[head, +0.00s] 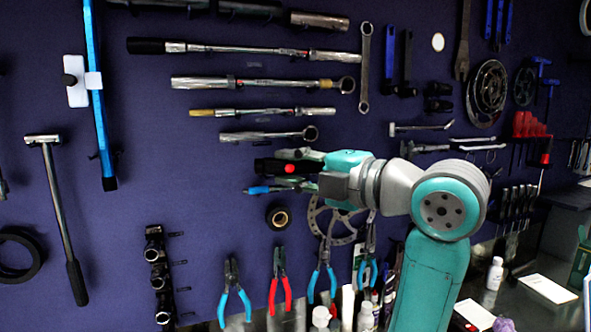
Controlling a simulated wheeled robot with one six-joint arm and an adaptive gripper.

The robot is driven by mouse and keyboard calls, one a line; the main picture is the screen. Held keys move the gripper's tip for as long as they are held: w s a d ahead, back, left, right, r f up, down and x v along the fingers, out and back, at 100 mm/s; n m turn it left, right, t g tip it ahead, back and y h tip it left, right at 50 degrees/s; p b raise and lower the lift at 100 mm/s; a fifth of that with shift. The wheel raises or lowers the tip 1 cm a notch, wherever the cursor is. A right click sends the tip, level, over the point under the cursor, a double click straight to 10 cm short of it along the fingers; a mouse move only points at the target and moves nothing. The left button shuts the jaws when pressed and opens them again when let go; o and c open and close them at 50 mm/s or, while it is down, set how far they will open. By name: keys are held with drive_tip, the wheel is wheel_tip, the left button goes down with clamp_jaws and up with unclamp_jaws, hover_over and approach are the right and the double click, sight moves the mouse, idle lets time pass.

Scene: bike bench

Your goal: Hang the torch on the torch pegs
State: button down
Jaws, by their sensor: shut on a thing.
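My gripper (303,171) is in front of the pegboard wall, right of centre, reaching left from my teal arm. It is shut on a dark, roughly level thing with a red spot, which looks like the torch (268,166). The torch's left end sticks out past the fingers; its right part is hidden by the gripper. A blue-tipped piece (258,190) shows just below it; I cannot tell whether it belongs to the gripper or hangs on the wall. I cannot pick out the torch pegs for certain. I cannot tell whether the torch touches the wall.
Several torque wrenches (262,111) hang above the gripper. A tape roll (278,217), a brake disc (337,222) and several pliers (279,285) hang below. A hammer (58,215) and a blue bar (97,95) hang at left. Bare wall lies between hammer and gripper.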

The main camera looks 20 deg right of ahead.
drive_tip(key=shift+w+f, duration=0.1)
drive_tip(key=shift+w, duration=1.4)
drive_tip(key=shift+w+f, duration=0.2)
drive_tip(key=shift+w, duration=0.3)
drive_tip(key=shift+w+f, duration=0.1)
drive_tip(key=shift+f, duration=0.05)
drive_tip(key=c, duration=0.8)
unclamp_jaws()
drive_tip(key=shift+w, duration=0.1)
drive_tip(key=shift+d, duration=0.1)
drive_tip(key=shift+s+d, duration=0.2)
drive_tip(key=shift+s, duration=0.2)
drive_tip(key=v, duration=1.1)
